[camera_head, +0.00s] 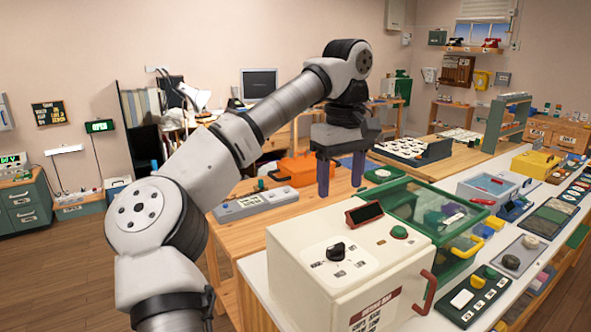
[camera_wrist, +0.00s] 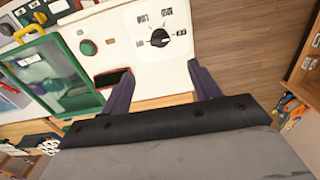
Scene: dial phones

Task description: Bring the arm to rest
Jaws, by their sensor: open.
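My arm reaches up and forward across the head view. My gripper (camera_head: 341,190) points down above the wooden table, behind the white box with a black dial. Its two purple fingers are apart with nothing between them. In the wrist view my gripper (camera_wrist: 158,90) is also open and empty. The white box (camera_head: 335,265) stands on the counter in front, with a black dial (camera_head: 336,251), a green button (camera_head: 399,232) and a red handle. The dial also shows in the wrist view (camera_wrist: 160,38), beyond the fingers. The gripper appears apart from the box.
A green-framed clear case (camera_head: 435,217) stands right of the white box. A grey panel (camera_head: 255,204) and an orange case (camera_head: 297,170) lie on the wooden table near my gripper. The counter at right is crowded with small devices. Open floor (camera_head: 70,270) lies at left.

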